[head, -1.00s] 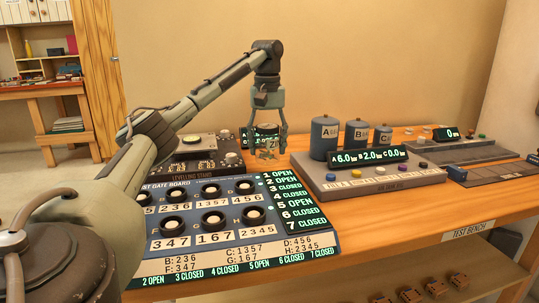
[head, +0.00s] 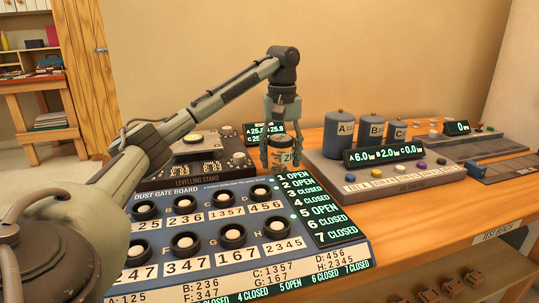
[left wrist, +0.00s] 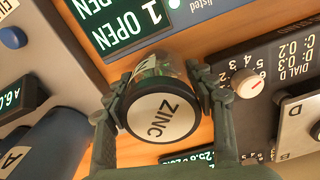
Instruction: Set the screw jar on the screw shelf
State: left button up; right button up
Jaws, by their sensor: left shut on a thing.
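My left gripper (head: 281,158) is shut on a small clear jar (left wrist: 160,68) with a dark lid and a white ZINC label. In the head view the jar (head: 281,152) hangs upright between the fingers, near the back corner of the dust gate board. In the left wrist view the fingers grip both sides of the jar and the lid faces the camera. Small dim contents show through its side; I cannot make them out. I cannot tell which surface is the screw shelf. My right gripper is not in view.
The dust gate board (head: 160,220) is in front of the jar. The levelling stand (head: 200,172) is to its left. A console with grey-blue tanks (head: 341,133) is to its right. Small brown blocks (head: 430,295) sit under the bench (head: 440,235). A shelf unit (head: 30,62) stands back left.

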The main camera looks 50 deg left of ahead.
pick_arm(q)
jog(key=shift+d+f, duration=0.1)
jog(key=shift+f, duration=0.2)
jog(key=o, duration=1.5)
